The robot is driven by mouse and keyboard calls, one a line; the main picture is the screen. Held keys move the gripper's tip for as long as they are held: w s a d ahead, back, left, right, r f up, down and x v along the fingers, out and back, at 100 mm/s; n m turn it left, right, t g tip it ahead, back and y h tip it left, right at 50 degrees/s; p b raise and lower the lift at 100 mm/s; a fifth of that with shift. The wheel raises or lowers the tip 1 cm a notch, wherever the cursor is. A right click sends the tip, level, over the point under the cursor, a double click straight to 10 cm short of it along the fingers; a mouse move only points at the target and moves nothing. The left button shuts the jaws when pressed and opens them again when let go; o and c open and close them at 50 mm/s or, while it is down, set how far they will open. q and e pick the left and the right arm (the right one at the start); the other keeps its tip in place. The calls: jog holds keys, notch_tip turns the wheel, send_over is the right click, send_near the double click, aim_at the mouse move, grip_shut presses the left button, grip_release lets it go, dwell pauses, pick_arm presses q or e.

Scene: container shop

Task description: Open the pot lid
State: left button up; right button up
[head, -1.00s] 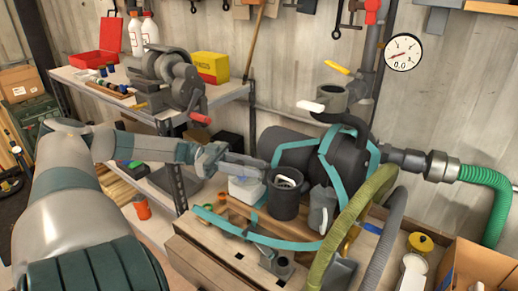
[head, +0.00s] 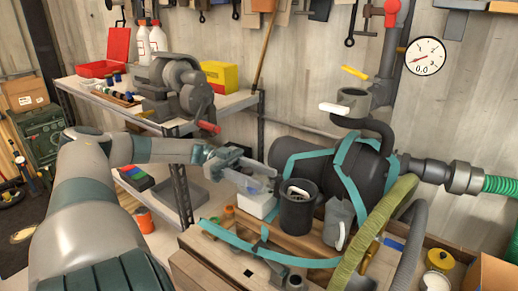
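A dark, cylindrical pot (head: 297,215) stands upright on the wooden workbench, near the middle of the head view. A pale, curved handle (head: 299,192) shows at its top; the lid's edge is hard to make out. My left gripper (head: 274,179) comes in from the left, just left of the pot's rim and about level with its top. Its fingers look spread, with nothing between them. They appear apart from the handle. My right gripper is not in view.
A white box (head: 256,204) sits below my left gripper. A grey jug (head: 338,222) stands right of the pot. A black tank with teal straps (head: 354,170) is behind, and a thick olive hose (head: 372,230) runs at the right.

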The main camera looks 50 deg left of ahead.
pick_arm(q)
jog(key=shift+r, duration=0.25)
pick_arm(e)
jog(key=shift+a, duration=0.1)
pick_arm(q)
jog(key=shift+r, duration=0.8)
notch_tip(320, 180, up, 2)
jog(key=shift+r, duration=0.1)
jog(key=w+d+r+b, duration=0.3)
jog(key=d+r, duration=0.3)
jog(key=d, duration=0.5)
jog(key=shift+w+r, duration=0.35)
jog(key=shift+r, duration=0.05)
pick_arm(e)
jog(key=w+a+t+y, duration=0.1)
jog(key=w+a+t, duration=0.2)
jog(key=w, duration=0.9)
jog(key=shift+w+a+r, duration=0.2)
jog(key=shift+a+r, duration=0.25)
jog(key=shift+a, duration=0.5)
